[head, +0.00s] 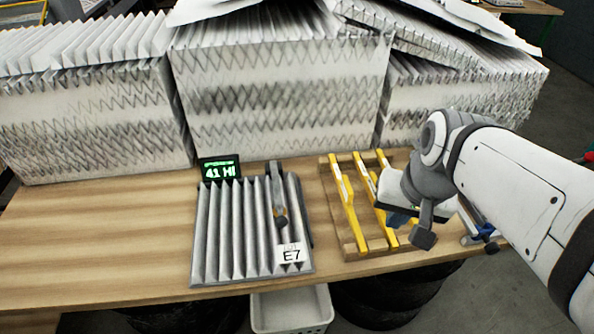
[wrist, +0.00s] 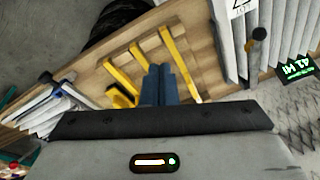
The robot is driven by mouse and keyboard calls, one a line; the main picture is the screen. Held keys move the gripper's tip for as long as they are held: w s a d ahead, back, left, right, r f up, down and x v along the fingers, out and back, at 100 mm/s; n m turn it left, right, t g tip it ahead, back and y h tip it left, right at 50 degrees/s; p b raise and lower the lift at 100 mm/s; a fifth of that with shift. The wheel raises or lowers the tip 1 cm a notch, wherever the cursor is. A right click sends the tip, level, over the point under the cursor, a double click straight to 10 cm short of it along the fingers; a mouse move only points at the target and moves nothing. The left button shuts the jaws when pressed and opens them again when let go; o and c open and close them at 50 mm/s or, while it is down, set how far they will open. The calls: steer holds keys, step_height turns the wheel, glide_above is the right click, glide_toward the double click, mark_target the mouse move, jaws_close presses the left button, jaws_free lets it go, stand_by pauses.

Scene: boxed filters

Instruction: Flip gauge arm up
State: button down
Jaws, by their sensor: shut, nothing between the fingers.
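The gauge arm (head: 276,185) is a narrow grey bar with an orange section and a dark knob near its front end. It lies over the right part of a grey pleated filter (head: 228,230) labelled E7. Its dark knob (wrist: 259,33) shows at the upper right in the wrist view. A display (head: 220,169) behind the filter reads 41 HI in green. My gripper (head: 400,218) is right of the filter, above the yellow-slatted rack, apart from the gauge arm. In the wrist view its blue fingers (wrist: 159,85) are together and empty.
The wooden rack (head: 348,238) with yellow slats (head: 345,195) stands right of the filter. Large stacks of pleated filters (head: 280,90) line the table's back. A blue-and-grey tool (head: 482,232) lies at the right edge. The table's left (head: 100,235) is clear. A white bin (head: 290,310) is below the front edge.

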mark_target(281, 216)
steer(key=w+a+f+m+g+y+b, duration=0.5)
steer(key=w+a+f+m+y, duration=0.45)
steer(key=w+m, duration=0.35)
steer(key=shift+m+h, duration=0.35)
steer(key=shift+m, duration=0.05)
steer(key=x, duration=0.3)
steer(key=s+x, duration=0.1)
steer(key=x, duration=0.2)
steer(key=r+x, duration=0.1)
steer(key=x, duration=0.3)
steer(key=shift+s+a+p, duration=0.25)
steer(key=shift+p, duration=0.1)
steer(key=r, duration=0.1)
steer(key=r+p, duration=0.1)
steer(key=shift+a+r, duration=0.3)
steer(key=shift+r, duration=0.1)
steer(key=shift+a+r, duration=0.25)
steer(key=shift+r, duration=0.2)
